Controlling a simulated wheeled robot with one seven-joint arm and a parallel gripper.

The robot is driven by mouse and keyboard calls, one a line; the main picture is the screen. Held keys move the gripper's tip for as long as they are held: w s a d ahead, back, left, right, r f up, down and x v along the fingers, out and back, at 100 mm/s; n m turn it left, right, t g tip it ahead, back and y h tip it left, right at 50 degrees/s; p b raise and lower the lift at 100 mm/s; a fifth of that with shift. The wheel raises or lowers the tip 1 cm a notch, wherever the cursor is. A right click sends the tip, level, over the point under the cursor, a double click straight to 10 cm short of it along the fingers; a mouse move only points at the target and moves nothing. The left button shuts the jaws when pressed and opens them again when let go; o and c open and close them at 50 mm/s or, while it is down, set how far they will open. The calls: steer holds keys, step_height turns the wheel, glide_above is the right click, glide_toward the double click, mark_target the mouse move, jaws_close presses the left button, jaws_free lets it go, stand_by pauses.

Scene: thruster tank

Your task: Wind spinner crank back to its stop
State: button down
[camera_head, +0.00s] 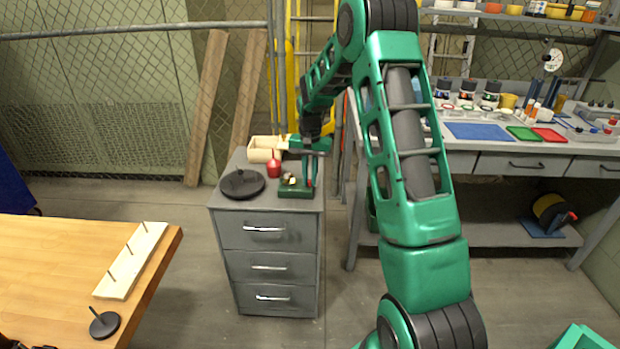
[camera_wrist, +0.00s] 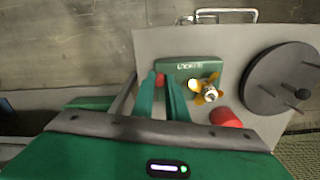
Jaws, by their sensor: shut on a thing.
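The spinner is a small green box (camera_head: 296,191) on the grey drawer cabinet, with a brass and white bladed wheel (camera_wrist: 207,90) on its side. In the wrist view the labelled green box (camera_wrist: 199,66) lies just beyond my fingertips. My gripper (camera_head: 310,176) reaches down at the box's right side in the head view. In the wrist view its green fingers (camera_wrist: 167,84) are shut on a small red piece, seemingly the crank's knob (camera_wrist: 160,80). The fingers hide most of the crank, so its angle cannot be told.
A black round disc (camera_head: 242,183) with pegs and a red object (camera_head: 273,168) share the grey cabinet top (camera_head: 225,204). A beige bin (camera_head: 262,150) stands behind. A wooden table (camera_head: 45,265) is at left, and a cluttered workbench (camera_head: 480,160) at right.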

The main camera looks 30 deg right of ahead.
mark_target(304, 188)
steer(key=m, duration=0.1)
steer(key=a+m, duration=0.1)
steer(key=m, duration=0.1)
steer(key=shift+w, duration=0.15)
steer(key=shift+w+a+r+m, duration=0.1)
steer(key=shift+a+m, duration=0.1)
steer(key=shift+m, duration=0.7)
steer(key=shift+w+a+m, duration=0.1)
steer(key=shift+a+m, duration=0.1)
steer(key=shift+m, duration=0.7)
steer(key=c, duration=1.8)
jaws_free()
steer(key=shift+o, duration=0.2)
step_height(304, 188, up, 11)
